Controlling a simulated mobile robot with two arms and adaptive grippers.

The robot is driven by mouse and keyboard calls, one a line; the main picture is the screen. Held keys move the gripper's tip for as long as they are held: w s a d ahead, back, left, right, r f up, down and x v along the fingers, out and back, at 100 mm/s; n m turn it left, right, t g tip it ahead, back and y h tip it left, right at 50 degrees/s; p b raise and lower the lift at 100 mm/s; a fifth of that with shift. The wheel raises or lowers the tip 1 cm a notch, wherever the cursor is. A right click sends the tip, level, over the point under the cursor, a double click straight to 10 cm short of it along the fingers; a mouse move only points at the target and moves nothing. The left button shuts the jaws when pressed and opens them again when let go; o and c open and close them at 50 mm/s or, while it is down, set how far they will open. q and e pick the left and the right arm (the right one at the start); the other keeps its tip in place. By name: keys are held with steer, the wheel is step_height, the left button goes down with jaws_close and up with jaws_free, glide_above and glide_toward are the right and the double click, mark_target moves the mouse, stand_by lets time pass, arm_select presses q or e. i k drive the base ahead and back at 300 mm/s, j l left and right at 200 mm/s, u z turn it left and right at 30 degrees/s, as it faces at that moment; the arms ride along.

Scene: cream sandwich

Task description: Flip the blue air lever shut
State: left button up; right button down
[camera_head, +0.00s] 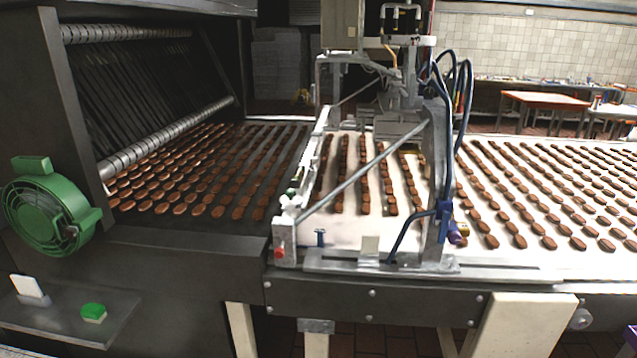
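A small blue fitting (445,208) sits on the grey upright post (436,170) of the depositing machine, with a blue hose running down from it. Neither of my grippers shows in the head view.
Rows of brown biscuits cover the dark belt (147,222) at left and the white belt (590,262) at right. A green round blower (40,222) juts out at left. A red button (279,252) is on the machine's corner.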

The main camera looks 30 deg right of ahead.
mark_target(446, 215)
steer(key=z, duration=1.6)
steer(key=j+z, duration=0.4)
steer(key=i+j+z, duration=0.1)
steer(key=z, duration=0.3)
steer(key=j+z, duration=0.4)
